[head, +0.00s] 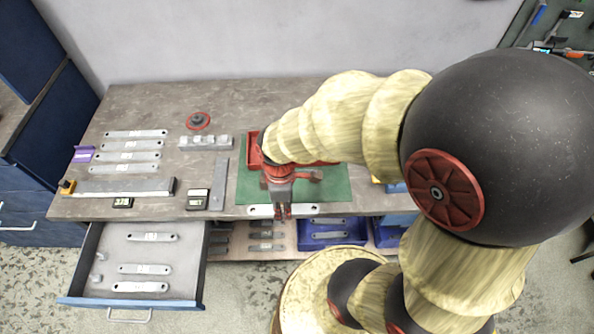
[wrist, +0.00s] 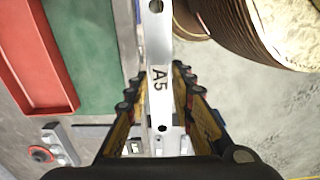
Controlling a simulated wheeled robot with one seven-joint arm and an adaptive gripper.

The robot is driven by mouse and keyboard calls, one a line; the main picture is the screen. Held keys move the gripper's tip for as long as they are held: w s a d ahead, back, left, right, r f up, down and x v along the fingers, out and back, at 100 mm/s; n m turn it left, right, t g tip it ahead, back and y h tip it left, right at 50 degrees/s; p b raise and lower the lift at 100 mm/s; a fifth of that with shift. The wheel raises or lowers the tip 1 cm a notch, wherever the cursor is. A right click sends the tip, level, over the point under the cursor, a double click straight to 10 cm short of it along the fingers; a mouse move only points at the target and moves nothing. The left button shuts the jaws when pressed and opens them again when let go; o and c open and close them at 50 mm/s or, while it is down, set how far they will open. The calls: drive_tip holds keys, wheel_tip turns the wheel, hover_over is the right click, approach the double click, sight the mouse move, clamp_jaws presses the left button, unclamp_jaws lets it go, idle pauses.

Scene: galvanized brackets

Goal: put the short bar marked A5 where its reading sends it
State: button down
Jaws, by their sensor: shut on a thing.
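My gripper (head: 283,212) is shut on the short bar marked A5 (head: 260,211), near the front edge of the green mat (head: 325,190). In the wrist view the bar (wrist: 158,110) runs lengthwise between the two fingers, its A5 mark and end holes showing. A long measuring gauge (head: 115,187) with a yellow end lies at the front left of the bench, a small display (head: 122,203) by it. The display's digits are too small to read surely. A second small display (head: 197,200) stands to its right.
An open drawer (head: 185,285) below the bench holds several bars. Several more bars (head: 135,145) lie at the bench's left. A blue bin (head: 325,240) sits on the shelf below.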

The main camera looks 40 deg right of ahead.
drive_tip(key=w+d+f+b, duration=0.2)
drive_tip(key=w+d+f, duration=0.2)
drive_tip(key=w+d, duration=0.25)
drive_tip(key=b, duration=0.1)
hover_over(294, 193)
drive_tip(key=f, duration=0.5)
drive_tip(key=shift+s+a+f, duration=0.1)
drive_tip(key=shift+a+f, duration=0.05)
drive_tip(key=shift+a, duration=0.05)
drive_tip(key=shift+d+f, duration=0.1)
drive_tip(key=shift+f, duration=0.05)
drive_tip(key=f+b, duration=0.1)
drive_tip(key=f, duration=0.2)
drive_tip(key=shift+w+f, duration=0.2)
drive_tip(key=shift+d, duration=0.1)
drive_tip(key=c, duration=1.5)
unclamp_jaws()
drive_tip(key=shift+c, duration=0.2)
